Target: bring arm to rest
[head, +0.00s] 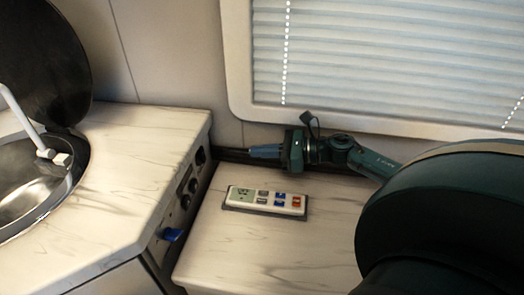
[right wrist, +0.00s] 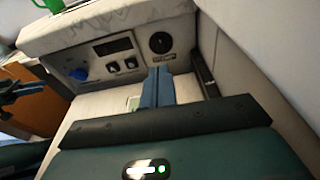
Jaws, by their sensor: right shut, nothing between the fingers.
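My right gripper (head: 252,151) is in the head view, above the back of the lower pale marbled surface, beside the wall under the window. Its blue fingers point left, toward the side of the sink counter. The fingers are shut with nothing between them. In the right wrist view the shut fingers (right wrist: 157,82) point at the counter's control panel. My right arm (head: 375,162) reaches in from the right. My left gripper does not show in the head view. A dark blue part at the left edge of the right wrist view is too unclear to name.
A white remote (head: 266,201) with coloured buttons lies on the lower surface (head: 290,250), in front of the gripper. The sink counter (head: 135,150) stands higher at left, with a blue knob (head: 172,234) on its side. A window blind (head: 390,60) is behind. The lower surface's front is clear.

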